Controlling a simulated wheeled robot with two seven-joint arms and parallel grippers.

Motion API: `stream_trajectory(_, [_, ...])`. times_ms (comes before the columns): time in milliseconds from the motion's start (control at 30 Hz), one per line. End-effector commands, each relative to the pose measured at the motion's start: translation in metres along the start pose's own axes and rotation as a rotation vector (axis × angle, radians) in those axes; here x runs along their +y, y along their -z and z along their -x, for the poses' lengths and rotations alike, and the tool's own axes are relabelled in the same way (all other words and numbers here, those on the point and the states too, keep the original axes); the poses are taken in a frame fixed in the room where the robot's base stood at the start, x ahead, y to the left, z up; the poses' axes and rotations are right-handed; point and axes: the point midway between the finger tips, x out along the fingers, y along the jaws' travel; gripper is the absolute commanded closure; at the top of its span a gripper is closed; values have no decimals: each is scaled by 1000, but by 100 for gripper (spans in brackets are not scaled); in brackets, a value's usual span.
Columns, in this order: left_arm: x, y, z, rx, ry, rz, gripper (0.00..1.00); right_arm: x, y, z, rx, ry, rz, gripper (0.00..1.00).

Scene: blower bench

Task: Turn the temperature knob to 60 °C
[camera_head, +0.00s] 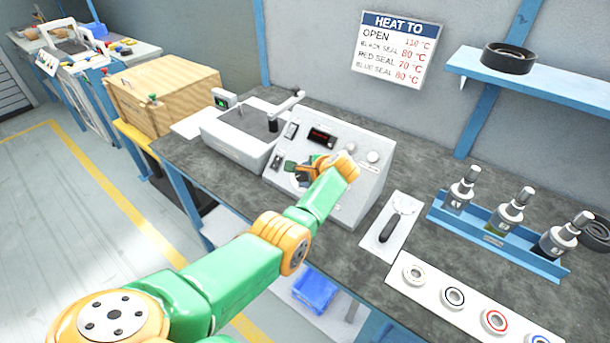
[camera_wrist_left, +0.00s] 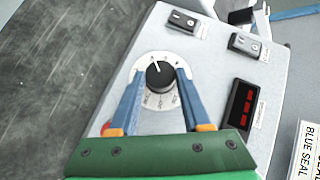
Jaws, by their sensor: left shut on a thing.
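The temperature knob (camera_wrist_left: 160,74) is a black round knob with a white pointer line, on a pale dial plate (camera_wrist_left: 158,101) with small marks. In the left wrist view its pointer aims toward the top, slightly left; the dial numbers are too small to read surely. My left gripper (camera_wrist_left: 160,77) is shut on the knob, one blue finger on each side. In the head view the left gripper (camera_head: 301,174) is at the sloped front of the white control panel (camera_head: 355,190), and my arm hides the knob. My right gripper is not in view.
A dark display with red digits (camera_wrist_left: 241,105) and rocker switches (camera_wrist_left: 184,20) sit near the knob. A wall sign (camera_head: 397,50) lists temperatures. A tool on a white mat (camera_head: 402,218), a blue rack (camera_head: 500,245) and rings on a white strip (camera_head: 455,298) lie to the right.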

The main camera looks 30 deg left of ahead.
Motion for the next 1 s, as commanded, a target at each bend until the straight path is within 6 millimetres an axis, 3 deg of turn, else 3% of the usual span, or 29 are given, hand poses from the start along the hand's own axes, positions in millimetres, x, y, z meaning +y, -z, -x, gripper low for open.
stream_trajectory(33, [1, 0, -1, -1, -3, 1, 100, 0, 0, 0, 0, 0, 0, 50])
stream_trajectory(67, [1, 0, -1, -1, -3, 1, 47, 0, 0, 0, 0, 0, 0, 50])
stream_trajectory(167, [1, 0, -1, -1, -2, 1, 22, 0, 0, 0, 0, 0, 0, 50])
stream_trajectory(467, [0, 0, 1, 0, 0, 0, 22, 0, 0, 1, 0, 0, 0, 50])
stream_trajectory(667, [-3, -1, 29, 3, 0, 1, 22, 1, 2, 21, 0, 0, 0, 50])
stream_trajectory(833, [-1, 0, 58, 2, 1, 3, 22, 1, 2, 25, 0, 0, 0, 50])
stream_trajectory(1000, [0, 0, 70, 0, -2, 1, 22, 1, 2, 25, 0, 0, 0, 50])
